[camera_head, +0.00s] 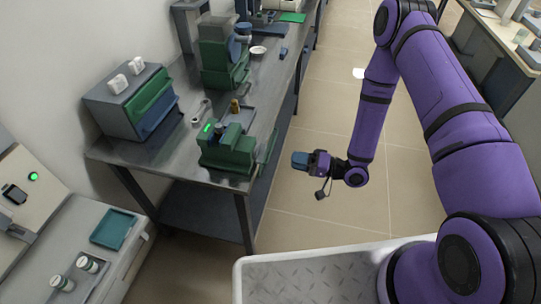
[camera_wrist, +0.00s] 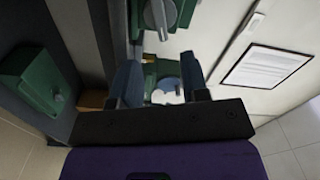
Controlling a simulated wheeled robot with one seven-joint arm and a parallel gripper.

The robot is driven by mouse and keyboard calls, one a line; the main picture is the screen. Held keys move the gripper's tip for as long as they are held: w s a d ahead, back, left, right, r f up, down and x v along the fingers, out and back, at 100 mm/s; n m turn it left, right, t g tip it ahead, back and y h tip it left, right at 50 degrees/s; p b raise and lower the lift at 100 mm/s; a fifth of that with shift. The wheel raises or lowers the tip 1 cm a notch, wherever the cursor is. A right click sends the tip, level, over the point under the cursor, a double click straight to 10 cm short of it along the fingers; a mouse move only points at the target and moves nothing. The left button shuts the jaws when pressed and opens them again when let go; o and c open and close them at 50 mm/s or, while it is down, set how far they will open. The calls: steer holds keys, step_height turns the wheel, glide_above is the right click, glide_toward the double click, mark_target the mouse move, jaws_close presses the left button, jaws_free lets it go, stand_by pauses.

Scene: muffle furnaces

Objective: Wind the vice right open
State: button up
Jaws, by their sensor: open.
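A green block-shaped device (camera_head: 226,154), which looks like the vice, stands at the near end of the steel bench, with a dark round part on top. How far its jaws stand apart cannot be made out. A green plate (camera_head: 268,146) shows at the bench edge beside it. My gripper (camera_head: 299,160) is off the bench's right edge, over the aisle, pointing left towards the device and apart from it. In the wrist view, my gripper (camera_wrist: 160,82) shows two separated fingers with no object held. A green body with a small grey knob (camera_wrist: 38,84) lies left of them; I cannot tell whether it is the vice.
A taller green machine (camera_head: 222,62) stands farther back on the bench (camera_head: 262,95). A grey box with green and blue fronts (camera_head: 135,103) stands at the bench's left. A wrench (camera_head: 201,112) lies between. The tiled floor (camera_head: 320,205) around my gripper is clear.

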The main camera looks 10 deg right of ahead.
mark_target(260, 153)
steer(key=x, duration=1)
jaws_close()
